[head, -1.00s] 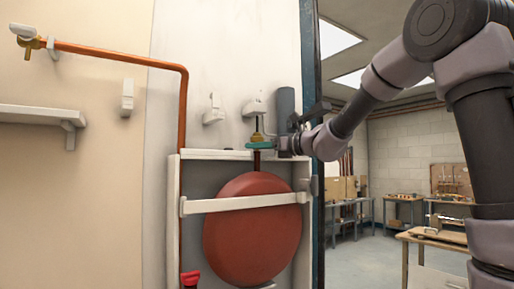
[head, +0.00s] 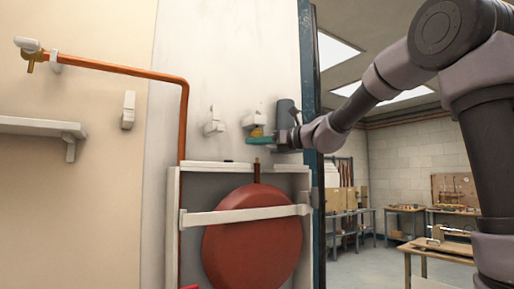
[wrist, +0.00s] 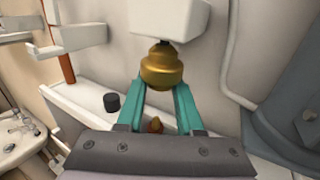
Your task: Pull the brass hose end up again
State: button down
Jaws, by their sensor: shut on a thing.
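The brass hose end (wrist: 162,67) is a rounded, stepped brass piece between the tips of my gripper's teal fingers in the wrist view. In the head view only a small part of the brass (head: 257,132) shows above the fingers. My gripper (head: 258,141) is shut on it, reaching in from the right. The brass sits close under a white wall bracket (wrist: 172,20), with a dark bit between them; I cannot tell if they touch. A copper-coloured pipe stub (head: 257,171) rises from the red round vessel (head: 252,235) below, with a gap between stub and fingers.
A white frame (head: 174,225) with a crossbar (head: 245,214) surrounds the vessel. A small dark cap (wrist: 111,102) sits on the ledge. A copper pipe (head: 184,120) runs down at left.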

jog(key=shift+d+r, duration=0.1)
jog(key=shift+r, duration=0.5)
jog(key=shift+c, duration=2.2)
grip_release()
jog(key=shift+w, duration=0.1)
jog(key=shift+r, duration=0.1)
jog(key=shift+s, duration=0.2)
jog(key=f+v, duration=0.1)
jog(key=v, duration=0.9)
jog(key=shift+d+f, duration=0.2)
jog(key=shift+d, duration=0.2)
jog(key=shift+w, duration=0.1)
